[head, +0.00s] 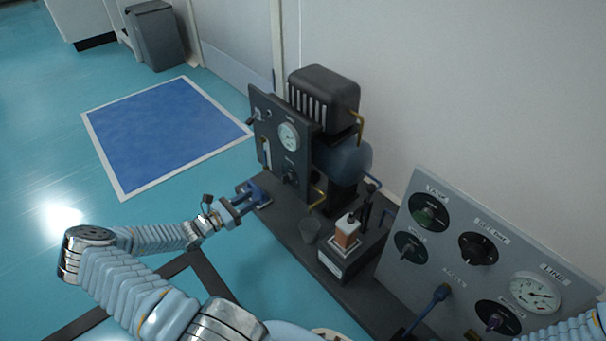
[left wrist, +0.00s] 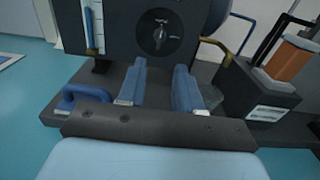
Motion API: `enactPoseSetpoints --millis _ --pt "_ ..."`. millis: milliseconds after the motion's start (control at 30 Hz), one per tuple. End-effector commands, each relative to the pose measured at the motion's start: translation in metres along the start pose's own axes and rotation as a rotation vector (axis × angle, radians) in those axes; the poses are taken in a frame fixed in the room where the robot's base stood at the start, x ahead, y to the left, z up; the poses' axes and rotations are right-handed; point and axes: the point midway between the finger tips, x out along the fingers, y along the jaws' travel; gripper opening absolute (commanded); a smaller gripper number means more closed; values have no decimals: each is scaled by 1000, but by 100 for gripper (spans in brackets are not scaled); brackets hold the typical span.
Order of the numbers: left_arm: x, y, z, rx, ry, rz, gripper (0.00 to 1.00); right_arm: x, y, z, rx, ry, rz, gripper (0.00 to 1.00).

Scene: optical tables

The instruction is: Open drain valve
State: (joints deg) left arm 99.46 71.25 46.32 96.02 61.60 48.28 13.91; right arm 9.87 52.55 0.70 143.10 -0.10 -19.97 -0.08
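The compressor unit's upright dark panel (head: 270,140) carries a black round knob (head: 290,176) low down, under a dial gauge (head: 289,136). The knob also shows in the left wrist view (left wrist: 159,36), with small labels around it that I cannot read. Which part is the drain valve is not clear from the frames. My left gripper (head: 262,196) is low in front of the panel. In the left wrist view its two blue fingers (left wrist: 158,88) are apart, with nothing between them, and point toward the panel below the knob. My right gripper is out of view.
A dark base plate (head: 283,232) bears the unit, a clear cup (head: 310,231) and an orange-filled container (head: 347,231). A blue handle (left wrist: 82,96) sits at the base's left edge. A grey control panel (head: 455,240) stands right.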

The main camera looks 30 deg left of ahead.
Motion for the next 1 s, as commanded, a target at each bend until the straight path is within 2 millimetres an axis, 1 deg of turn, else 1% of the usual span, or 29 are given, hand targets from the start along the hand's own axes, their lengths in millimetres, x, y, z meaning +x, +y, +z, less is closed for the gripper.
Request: enactPoseSetpoints --millis 67,167,400,500,600,700,800,1000 --pt "6 2 0 -2 -7 5 34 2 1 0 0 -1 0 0" --pt "24 0 -2 -3 -6 1 34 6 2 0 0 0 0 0" --pt "80 -1 -3 -2 -4 -2 34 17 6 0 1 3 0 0" --pt "101 -1 -3 -2 -2 -1 34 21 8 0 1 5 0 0" --pt "117 -1 -3 -2 -1 -1 34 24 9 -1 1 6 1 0" --pt "128 -1 -2 -1 0 -1 34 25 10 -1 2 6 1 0" --pt "134 -1 -1 -1 1 -1 34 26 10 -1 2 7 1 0" --pt "136 -1 -1 -1 1 -1 34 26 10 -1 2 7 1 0"
